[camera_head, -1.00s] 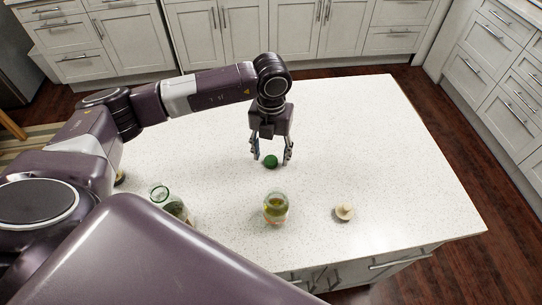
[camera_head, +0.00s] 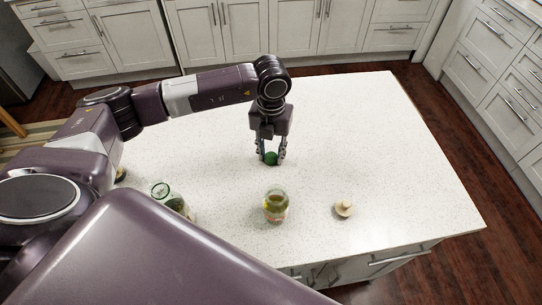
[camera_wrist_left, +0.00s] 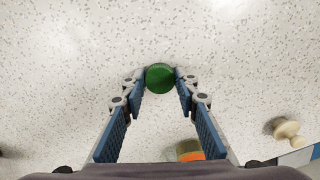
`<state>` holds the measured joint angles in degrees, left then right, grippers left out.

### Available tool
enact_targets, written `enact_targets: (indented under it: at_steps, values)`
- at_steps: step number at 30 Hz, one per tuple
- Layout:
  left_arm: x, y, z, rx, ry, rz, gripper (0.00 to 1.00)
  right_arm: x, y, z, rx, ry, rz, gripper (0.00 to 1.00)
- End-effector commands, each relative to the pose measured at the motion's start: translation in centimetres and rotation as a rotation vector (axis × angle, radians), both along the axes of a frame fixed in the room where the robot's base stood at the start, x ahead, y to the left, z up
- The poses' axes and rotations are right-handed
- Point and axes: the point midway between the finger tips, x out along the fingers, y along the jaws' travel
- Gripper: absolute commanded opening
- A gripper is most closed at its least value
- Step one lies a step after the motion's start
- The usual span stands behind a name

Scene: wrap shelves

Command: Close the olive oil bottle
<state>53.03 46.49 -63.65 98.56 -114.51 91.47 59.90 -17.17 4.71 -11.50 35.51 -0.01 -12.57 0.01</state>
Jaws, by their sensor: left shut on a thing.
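A round green cap (camera_head: 270,159) is on the white countertop, and it also shows in the wrist view (camera_wrist_left: 160,77). My left gripper (camera_head: 270,157) is shut on it, with one fingertip on each side. An open glass container with a greenish body (camera_head: 160,190) stands at the left, partly hidden by my arm. A glass jar with yellow-green contents and an orange band (camera_head: 276,206) stands upright in front of the gripper. I cannot tell for sure which of the two is the olive oil bottle. My right gripper is not in view.
A pale knobbed stopper (camera_head: 344,208) lies right of the jar. A small dark thing (camera_head: 120,174) is partly hidden by my arm at the left. The countertop (camera_head: 380,130) is clear behind and to the right of the gripper. Cabinets stand beyond it.

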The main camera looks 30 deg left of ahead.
Motion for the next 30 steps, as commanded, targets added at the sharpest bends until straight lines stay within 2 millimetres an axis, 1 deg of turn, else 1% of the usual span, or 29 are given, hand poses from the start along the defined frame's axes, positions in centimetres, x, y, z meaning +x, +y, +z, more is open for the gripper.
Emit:
enact_targets:
  at_steps: [5,8,11,13,17,27,30]
  values:
    - [0.0,0.0,0.2,0.000,-0.001,0.000,0.19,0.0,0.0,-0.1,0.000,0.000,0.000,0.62]
    - [0.1,0.0,0.7,-0.001,-0.001,0.001,0.19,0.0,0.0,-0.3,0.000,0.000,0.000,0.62]
    - [0.2,0.0,1.7,0.000,-0.004,0.000,0.19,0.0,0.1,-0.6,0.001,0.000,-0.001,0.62]
    - [0.1,0.0,2.7,-0.001,-0.004,-0.001,0.19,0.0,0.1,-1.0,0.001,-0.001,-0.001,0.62]
    - [0.2,0.0,5.4,-0.001,-0.008,-0.001,0.19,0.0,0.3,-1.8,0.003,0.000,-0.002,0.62]
    - [0.2,0.0,14.0,-0.001,-0.008,-0.001,0.19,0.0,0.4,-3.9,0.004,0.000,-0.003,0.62]
    - [0.1,0.0,16.2,0.000,-0.004,0.000,0.19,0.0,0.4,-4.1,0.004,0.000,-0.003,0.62]
